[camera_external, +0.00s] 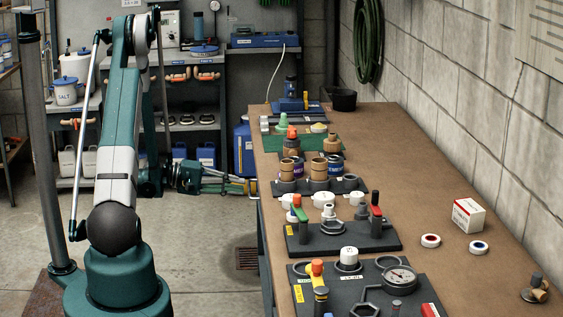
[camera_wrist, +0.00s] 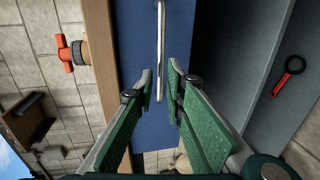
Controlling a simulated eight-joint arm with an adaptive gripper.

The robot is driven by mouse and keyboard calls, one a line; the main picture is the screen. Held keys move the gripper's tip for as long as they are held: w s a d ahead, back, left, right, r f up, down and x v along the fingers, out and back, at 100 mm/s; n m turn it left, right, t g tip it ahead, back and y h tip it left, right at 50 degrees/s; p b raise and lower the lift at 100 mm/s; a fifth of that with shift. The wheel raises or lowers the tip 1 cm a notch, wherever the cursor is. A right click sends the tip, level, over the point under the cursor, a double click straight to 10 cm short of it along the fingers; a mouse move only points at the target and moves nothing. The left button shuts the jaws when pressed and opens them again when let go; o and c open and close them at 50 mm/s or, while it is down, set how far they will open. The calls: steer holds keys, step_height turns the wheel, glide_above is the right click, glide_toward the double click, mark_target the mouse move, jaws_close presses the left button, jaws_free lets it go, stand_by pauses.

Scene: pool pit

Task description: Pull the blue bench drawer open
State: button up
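The blue drawer front (camera_wrist: 135,45) fills the middle of the wrist view, which is turned so that the bench's wooden edge (camera_wrist: 100,50) lies on its left. A thin silver handle (camera_wrist: 160,50) runs up the drawer front. My gripper (camera_wrist: 161,88) is open, its two green-padded fingers on either side of the handle's lower end in the picture. I cannot tell whether either finger touches it. In the external view my gripper (camera_external: 247,186) points at the bench's left side, low down. The drawer is not clearly visible there.
A red-handled valve (camera_wrist: 68,53) shows beyond the bench edge. Grey panels (camera_wrist: 230,50) and a red-handled ring tool (camera_wrist: 288,75) lie right of the drawer front. A blue container (camera_external: 244,150) stands near my gripper. The bench top (camera_external: 420,165) holds several fixtures.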

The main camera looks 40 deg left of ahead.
mark_target(249, 185)
steer(key=shift+b+x, duration=0.45)
steer(key=shift+x, duration=1.8)
jaws_close()
steer(key=f+v, duration=0.3)
steer(key=v, duration=1.3)
steer(key=s+a+f+v, duration=0.1)
steer(key=f+v, duration=0.2)
steer(key=v, duration=1.2)
steer(key=shift+s+a+f, duration=0.2)
steer(key=shift+s+a, duration=0.05)
steer(key=shift+a, duration=0.05)
jaws_free()
